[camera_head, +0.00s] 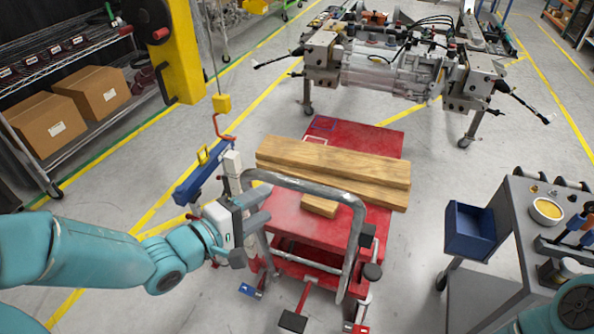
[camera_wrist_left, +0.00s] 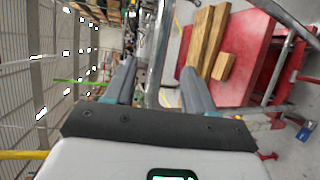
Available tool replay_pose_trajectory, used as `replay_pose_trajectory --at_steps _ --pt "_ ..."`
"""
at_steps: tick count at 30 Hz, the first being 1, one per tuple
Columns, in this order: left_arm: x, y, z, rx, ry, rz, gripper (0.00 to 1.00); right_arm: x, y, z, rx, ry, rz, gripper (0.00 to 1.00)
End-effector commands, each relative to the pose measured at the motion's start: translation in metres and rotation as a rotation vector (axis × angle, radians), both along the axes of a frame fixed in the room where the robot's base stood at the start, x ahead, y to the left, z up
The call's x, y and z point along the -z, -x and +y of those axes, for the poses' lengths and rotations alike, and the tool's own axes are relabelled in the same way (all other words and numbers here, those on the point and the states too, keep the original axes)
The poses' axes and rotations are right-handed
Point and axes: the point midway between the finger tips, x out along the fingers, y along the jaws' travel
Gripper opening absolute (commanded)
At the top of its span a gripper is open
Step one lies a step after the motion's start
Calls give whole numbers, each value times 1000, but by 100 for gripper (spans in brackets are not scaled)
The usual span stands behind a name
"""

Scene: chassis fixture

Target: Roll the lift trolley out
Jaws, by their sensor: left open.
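The lift trolley has a red platform (camera_head: 300,226) and a bent grey tube handle (camera_head: 318,187) on its near side. It also shows at the right of the left wrist view (camera_wrist_left: 254,30). Stacked wooden beams (camera_head: 335,170) and a small wood block (camera_head: 320,207) lie on it. My left gripper (camera_head: 264,207) is at the left end of the handle, fingers apart. In the left wrist view, a grey bar runs between the open fingers (camera_wrist_left: 161,72); I cannot tell whether they touch it. My right gripper is out of view; only part of that arm shows.
A chassis fixture with a metal gearbox (camera_head: 390,70) stands behind the trolley. A grey tool cart with a blue bin (camera_head: 470,230) is at right. Floor between trolley and cart is clear.

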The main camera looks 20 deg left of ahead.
Motion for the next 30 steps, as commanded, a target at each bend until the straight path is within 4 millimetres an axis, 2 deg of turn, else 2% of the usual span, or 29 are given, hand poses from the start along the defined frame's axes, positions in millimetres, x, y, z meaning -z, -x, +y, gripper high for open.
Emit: replay_pose_trajectory --at_steps 1,2,3,5,12,16,21,29,30 --pt "-7 -3 -2 -1 1 8 55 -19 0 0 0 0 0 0" --pt "-6 -5 -3 -4 0 10 55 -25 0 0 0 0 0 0" --pt "3 -12 -7 -3 -3 5 55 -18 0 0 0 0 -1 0" --pt "8 -26 -14 0 -5 1 55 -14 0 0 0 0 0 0" --pt "17 -74 -35 -3 -6 2 55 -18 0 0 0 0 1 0" --pt "20 -92 -43 -5 -6 1 55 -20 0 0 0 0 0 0" --pt "22 -102 -47 -6 -5 1 55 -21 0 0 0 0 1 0" --pt "22 -103 -47 -7 -5 1 55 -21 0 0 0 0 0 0" --pt "22 -103 -47 -7 -5 1 45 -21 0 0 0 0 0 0"
